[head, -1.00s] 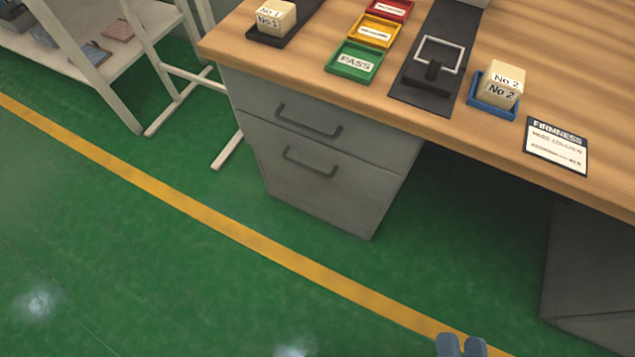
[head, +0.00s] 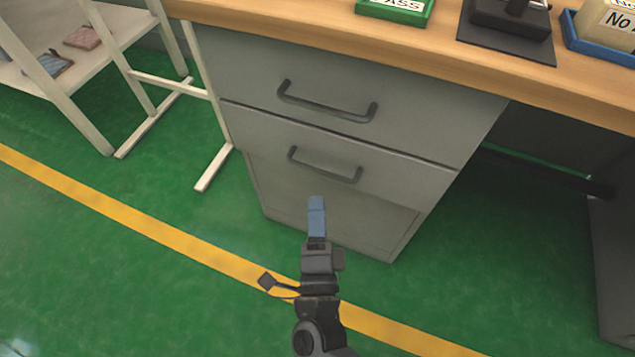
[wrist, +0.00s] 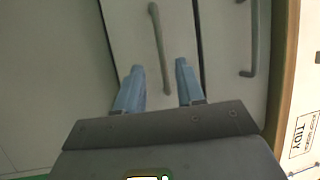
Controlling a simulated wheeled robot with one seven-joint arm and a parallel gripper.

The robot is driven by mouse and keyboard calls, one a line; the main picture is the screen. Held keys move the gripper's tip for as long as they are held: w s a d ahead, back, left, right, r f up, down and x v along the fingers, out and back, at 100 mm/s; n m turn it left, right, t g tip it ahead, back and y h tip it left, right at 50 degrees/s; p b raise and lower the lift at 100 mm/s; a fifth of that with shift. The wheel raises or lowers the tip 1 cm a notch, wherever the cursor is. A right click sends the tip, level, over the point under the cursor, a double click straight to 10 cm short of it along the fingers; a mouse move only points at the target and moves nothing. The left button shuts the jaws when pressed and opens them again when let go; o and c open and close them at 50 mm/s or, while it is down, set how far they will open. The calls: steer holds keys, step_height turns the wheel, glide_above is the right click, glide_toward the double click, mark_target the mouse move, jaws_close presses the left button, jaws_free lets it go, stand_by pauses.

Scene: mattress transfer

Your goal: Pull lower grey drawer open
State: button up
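The grey drawer unit (head: 405,215) stands under the wooden desk. Its lower grey drawer (head: 400,185) has a dark bar handle (head: 325,168). The upper drawer (head: 420,115) above it has a similar handle (head: 327,108). Both drawers look shut. My gripper (head: 317,203) is in front of the unit, just below the lower handle in the head view. In the wrist view my gripper (wrist: 159,66) is open, with its two blue fingers apart. The lower handle (wrist: 156,35) lines up between them there; I cannot tell how deep it sits. Nothing is held.
The wooden desk top (head: 300,32) overhangs the drawers and carries a green tray (head: 395,12), a black stand (head: 510,40) and a blue tray (head: 590,45). A white shelf rack (head: 75,105) stands at the left. The green floor (head: 150,290) in front is clear.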

steer(key=w+r, duration=0.1)
steer(key=w, duration=0.6)
steer(key=shift+w+r+b, duration=0.15)
steer(key=shift+r+b, duration=0.05)
steer(key=shift+b, duration=0.1)
steer(key=shift+a, duration=0.1)
steer(key=shift+c, duration=0.3)
jaws_close()
